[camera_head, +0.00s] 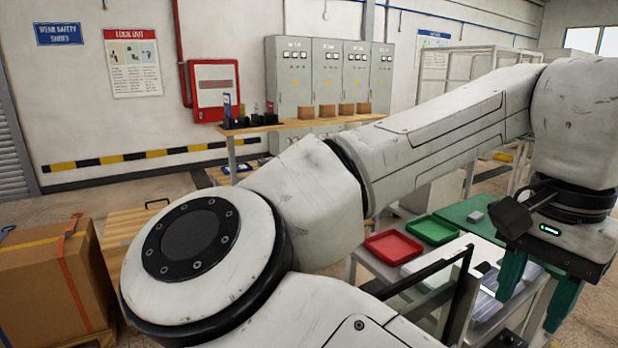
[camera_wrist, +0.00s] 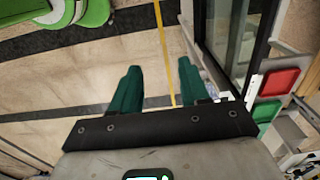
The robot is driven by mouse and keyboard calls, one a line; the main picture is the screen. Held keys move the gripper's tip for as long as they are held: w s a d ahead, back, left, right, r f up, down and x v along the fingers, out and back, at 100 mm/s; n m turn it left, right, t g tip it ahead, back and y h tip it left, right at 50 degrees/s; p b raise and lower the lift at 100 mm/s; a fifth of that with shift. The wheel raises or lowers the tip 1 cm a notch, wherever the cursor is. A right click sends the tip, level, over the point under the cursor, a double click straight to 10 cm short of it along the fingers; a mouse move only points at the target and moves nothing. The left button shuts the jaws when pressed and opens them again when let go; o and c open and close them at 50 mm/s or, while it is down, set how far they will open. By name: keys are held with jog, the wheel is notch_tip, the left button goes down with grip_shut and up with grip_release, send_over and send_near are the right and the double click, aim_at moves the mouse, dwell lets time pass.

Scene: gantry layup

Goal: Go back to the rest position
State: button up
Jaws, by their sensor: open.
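My gripper (camera_head: 534,290) hangs at the right of the head view, with two green fingers pointing down. In the wrist view my gripper (camera_wrist: 158,78) shows both green fingers spread apart with nothing between them.
A red tray (camera_head: 393,247) and a green tray (camera_head: 432,230) lie on a table near my gripper; a dark-framed glass panel (camera_head: 425,290) stands in front. A strapped cardboard box (camera_head: 50,285) is at left. Grey cabinets (camera_head: 330,75) and a wooden bench (camera_head: 300,124) stand behind.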

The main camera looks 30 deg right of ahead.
jog(key=w+d+f+n+t+h, duration=0.1)
jog(key=w+d+f+n+h, duration=0.15)
jog(key=d+h, duration=0.2)
jog(key=w+d+f+n+t+h, duration=0.1)
jog(key=w+d+f+h, duration=0.1)
jog(key=d+f+h, duration=0.3)
jog(key=w+f+n+t+y, duration=0.1)
jog(key=w+f+n+t, duration=0.1)
jog(key=w+f+n, duration=0.35)
jog(key=s+a+f+n+y, duration=0.2)
jog(key=s+a+f+n, duration=0.1)
jog(key=f, duration=0.5)
jog(key=s+a+f+n+y, duration=0.15)
jog(key=a+f, duration=0.25)
jog(key=f, duration=0.5)
jog(key=s+a+f+n+g+y, duration=0.3)
jog(key=s+a+f+y, duration=0.1)
jog(key=s+a+f, duration=0.8)
jog(key=shift+s+f+n+y, duration=0.35)
jog(key=shift+s+f+y, duration=0.1)
jog(key=shift+s, duration=0.25)
